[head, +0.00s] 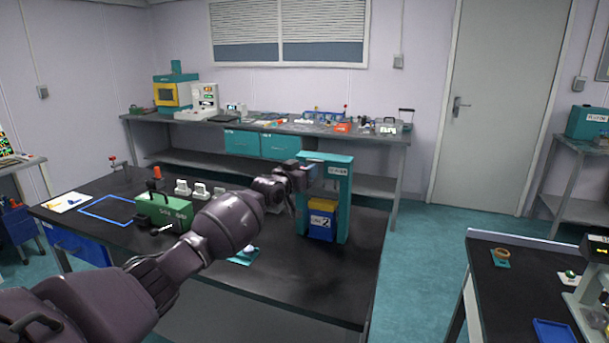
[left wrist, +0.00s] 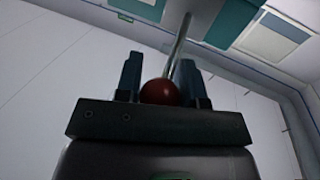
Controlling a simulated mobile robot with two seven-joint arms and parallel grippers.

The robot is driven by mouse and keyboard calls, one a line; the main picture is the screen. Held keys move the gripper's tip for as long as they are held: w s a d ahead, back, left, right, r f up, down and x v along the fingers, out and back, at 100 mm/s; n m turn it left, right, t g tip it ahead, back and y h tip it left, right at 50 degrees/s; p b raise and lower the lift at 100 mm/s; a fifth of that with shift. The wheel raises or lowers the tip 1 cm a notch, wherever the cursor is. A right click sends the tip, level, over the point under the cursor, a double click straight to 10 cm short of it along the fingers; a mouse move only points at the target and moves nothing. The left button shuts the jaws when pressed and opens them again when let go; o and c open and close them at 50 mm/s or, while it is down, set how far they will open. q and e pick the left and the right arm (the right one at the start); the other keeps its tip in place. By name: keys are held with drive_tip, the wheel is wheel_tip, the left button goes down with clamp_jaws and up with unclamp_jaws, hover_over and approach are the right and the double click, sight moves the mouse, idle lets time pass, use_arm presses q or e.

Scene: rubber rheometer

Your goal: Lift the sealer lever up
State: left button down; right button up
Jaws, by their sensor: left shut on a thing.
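The sealer lever shows in the left wrist view as a thin metal rod (left wrist: 179,45) with a red ball knob (left wrist: 160,92) at its end. My left gripper (left wrist: 160,76) is shut on the red knob, one dark finger on each side of it. In the head view my left gripper (head: 303,179) is beside the upper left of a teal upright frame (head: 344,195) on the dark bench, which looks like the sealer. The knob and rod are hidden there by my gripper and arm. My right gripper is not in view.
A blue box (head: 321,225) with a yellow upper part stands inside the teal frame. A green box (head: 163,211) and white blocks (head: 200,190) stand left on the dark bench (head: 320,285), partly behind my arm. The bench's front right is clear.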

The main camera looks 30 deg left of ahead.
use_arm(q)
drive_tip(key=shift+w+r, duration=0.1)
drive_tip(key=shift+r, duration=0.5)
idle(0.3)
idle(0.7)
drive_tip(key=c, duration=1.1)
unclamp_jaws()
drive_tip(key=o, duration=0.3)
drive_tip(key=shift+w+f, duration=0.1)
drive_tip(key=shift+f, duration=0.1)
drive_tip(key=shift+o, duration=0.2)
